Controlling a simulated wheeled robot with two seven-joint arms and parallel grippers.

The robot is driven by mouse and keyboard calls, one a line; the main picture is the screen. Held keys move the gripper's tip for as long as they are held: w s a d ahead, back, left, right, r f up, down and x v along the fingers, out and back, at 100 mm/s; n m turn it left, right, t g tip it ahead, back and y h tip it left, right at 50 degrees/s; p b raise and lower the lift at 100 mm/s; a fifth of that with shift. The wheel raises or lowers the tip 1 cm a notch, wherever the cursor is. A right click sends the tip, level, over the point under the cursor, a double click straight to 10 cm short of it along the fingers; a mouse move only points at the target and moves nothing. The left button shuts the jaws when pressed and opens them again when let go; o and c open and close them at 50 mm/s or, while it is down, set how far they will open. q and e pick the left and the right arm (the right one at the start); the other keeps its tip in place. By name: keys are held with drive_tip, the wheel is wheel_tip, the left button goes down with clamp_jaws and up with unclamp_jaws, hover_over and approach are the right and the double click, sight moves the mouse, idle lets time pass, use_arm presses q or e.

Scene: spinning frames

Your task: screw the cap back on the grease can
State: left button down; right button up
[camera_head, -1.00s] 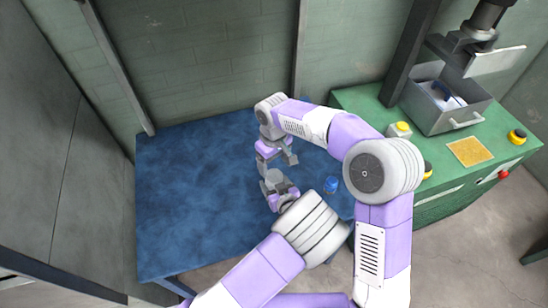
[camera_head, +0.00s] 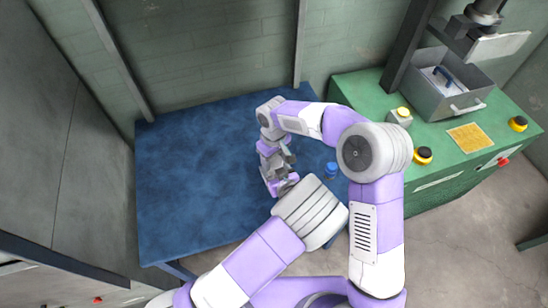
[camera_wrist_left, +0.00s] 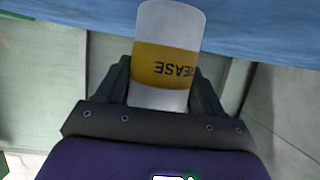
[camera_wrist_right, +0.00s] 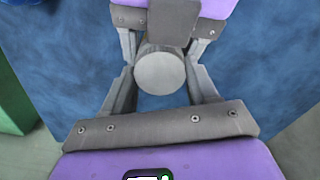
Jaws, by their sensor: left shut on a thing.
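My left gripper (camera_wrist_left: 157,95) is shut on the grease can (camera_wrist_left: 165,60), white with a yellow band whose lettering shows upside down in the left wrist view. In the right wrist view a round pale grey end face (camera_wrist_right: 159,73) shows between the fingers of both grippers; I cannot tell whether it is the cap or the bare can. My right gripper (camera_wrist_right: 160,72) is open, its fingertips on both sides of that face. In the head view the right gripper (camera_head: 275,158) and left gripper (camera_head: 280,182) are close together above the table. No separate cap is identifiable.
The blue table (camera_head: 190,190) is mostly clear at left. A small blue object (camera_head: 331,169) stands near its right side. The green bench (camera_head: 440,155) at right bears a metal box (camera_head: 440,110), a yellow pad (camera_head: 469,138) and buttons; a press hangs above.

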drive_tip(key=c, duration=0.4)
drive_tip(key=o, duration=1.1)
drive_tip(key=shift+r, duration=2.3)
drive_tip(key=shift+c, duration=0.3)
wheel_tip(320, 180, up, 4)
drive_tip(key=shift+f, duration=0.2)
drive_tip(key=shift+f, duration=0.15)
drive_tip(key=shift+f, duration=3.95)
